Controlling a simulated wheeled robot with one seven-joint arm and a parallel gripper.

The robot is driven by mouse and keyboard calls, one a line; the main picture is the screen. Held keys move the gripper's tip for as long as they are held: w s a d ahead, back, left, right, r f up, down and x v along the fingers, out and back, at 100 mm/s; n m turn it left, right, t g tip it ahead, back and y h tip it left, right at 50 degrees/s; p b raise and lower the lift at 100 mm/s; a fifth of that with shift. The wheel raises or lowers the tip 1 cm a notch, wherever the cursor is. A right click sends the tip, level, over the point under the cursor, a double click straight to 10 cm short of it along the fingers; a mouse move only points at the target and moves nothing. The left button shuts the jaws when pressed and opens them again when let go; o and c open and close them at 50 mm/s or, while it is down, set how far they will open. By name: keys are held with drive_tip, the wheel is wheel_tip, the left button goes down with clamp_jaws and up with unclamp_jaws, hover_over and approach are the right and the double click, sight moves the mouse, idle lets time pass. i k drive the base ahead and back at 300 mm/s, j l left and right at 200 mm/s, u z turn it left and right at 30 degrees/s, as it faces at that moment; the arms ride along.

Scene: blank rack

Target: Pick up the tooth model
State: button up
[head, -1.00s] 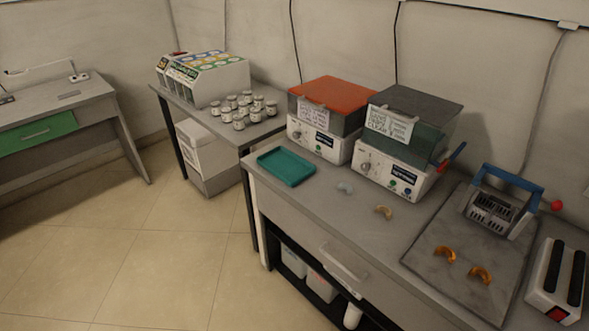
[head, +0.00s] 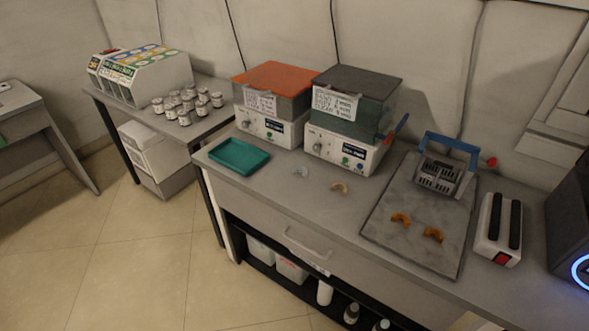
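Several small arch-shaped pieces that look like tooth models lie on the grey bench (head: 300,222). A pale, whitish-blue one (head: 301,172) lies right of the teal tray, and a tan one (head: 340,188) lies a little further right. Two orange ones, a left one (head: 400,219) and a right one (head: 433,235), lie on the grey slab. I cannot tell which one the task names. My gripper is not in view.
A teal tray (head: 239,157) sits at the bench's left end. Behind are an orange-lidded machine (head: 272,88) and a dark-lidded machine (head: 358,88). A grey slab (head: 385,245) bears a blue-handled metal device (head: 447,150). A white box with black bars (head: 498,230) stands right.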

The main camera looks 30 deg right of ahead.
sight(297, 168)
drive_tip(key=i+j+z, duration=0.25)
drive_tip(key=i+j, duration=0.3)
drive_tip(key=i+j+z, duration=0.25)
drive_tip(key=i+j, duration=0.25)
drive_tip(key=j, duration=0.25)
